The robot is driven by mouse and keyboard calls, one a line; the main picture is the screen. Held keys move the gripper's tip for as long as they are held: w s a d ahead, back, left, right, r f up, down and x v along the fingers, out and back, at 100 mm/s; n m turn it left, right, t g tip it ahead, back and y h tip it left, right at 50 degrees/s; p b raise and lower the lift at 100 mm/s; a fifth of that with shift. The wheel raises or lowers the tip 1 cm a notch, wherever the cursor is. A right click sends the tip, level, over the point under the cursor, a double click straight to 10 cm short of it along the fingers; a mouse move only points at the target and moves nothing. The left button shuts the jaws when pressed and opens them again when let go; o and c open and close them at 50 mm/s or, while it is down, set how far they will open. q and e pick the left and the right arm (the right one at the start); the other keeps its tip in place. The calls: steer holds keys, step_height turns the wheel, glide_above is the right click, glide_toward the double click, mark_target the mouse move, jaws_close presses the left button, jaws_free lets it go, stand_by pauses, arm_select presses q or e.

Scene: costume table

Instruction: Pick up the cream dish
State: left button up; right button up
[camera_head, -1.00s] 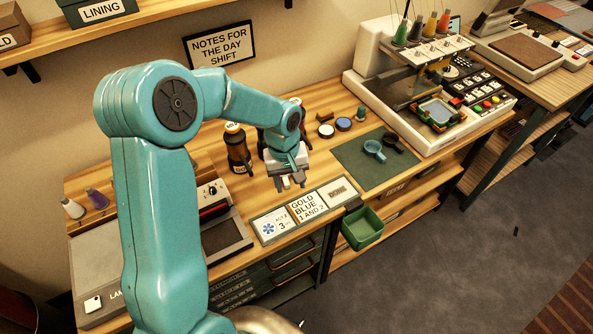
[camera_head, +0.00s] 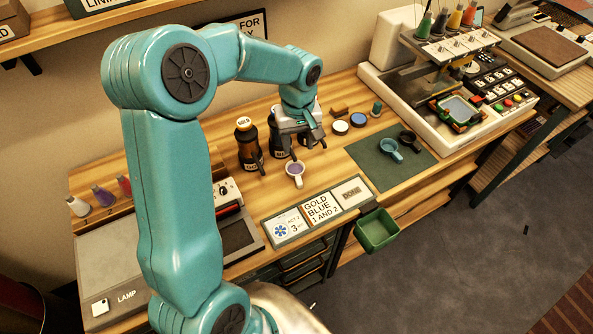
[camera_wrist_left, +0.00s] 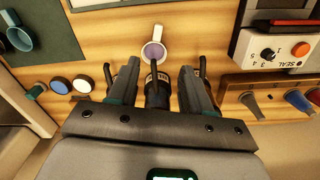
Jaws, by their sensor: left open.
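The cream dish (camera_head: 294,169) is a small pale cup with a handle and purple contents. It stands on the wooden table in front of the dark bottles. It also shows in the left wrist view (camera_wrist_left: 153,52), just beyond the fingertips. My left gripper (camera_head: 308,146) is open and empty, above the bottles, behind and right of the dish, apart from it. In the left wrist view its two fingers (camera_wrist_left: 158,72) stand either side of a bottle nozzle. My right gripper is not in view.
Dark bottles, including a GOLD one (camera_head: 246,141), stand close behind the dish, partly hidden by my gripper. A label strip (camera_head: 318,211) lies in front. A blue cup (camera_head: 390,150) and a black cup (camera_head: 408,141) sit on a green mat (camera_head: 375,170). A green bin (camera_head: 376,231) hangs at the front edge.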

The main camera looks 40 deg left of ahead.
arm_select(q)
steer(key=p, duration=0.1)
glide_above(299, 181)
step_height(299, 181, down, 11)
steer(key=shift+s+a+r, duration=0.1)
steer(key=shift+f, duration=0.3)
step_height(299, 181, down, 5)
steer(key=shift+p, duration=1)
jaws_close()
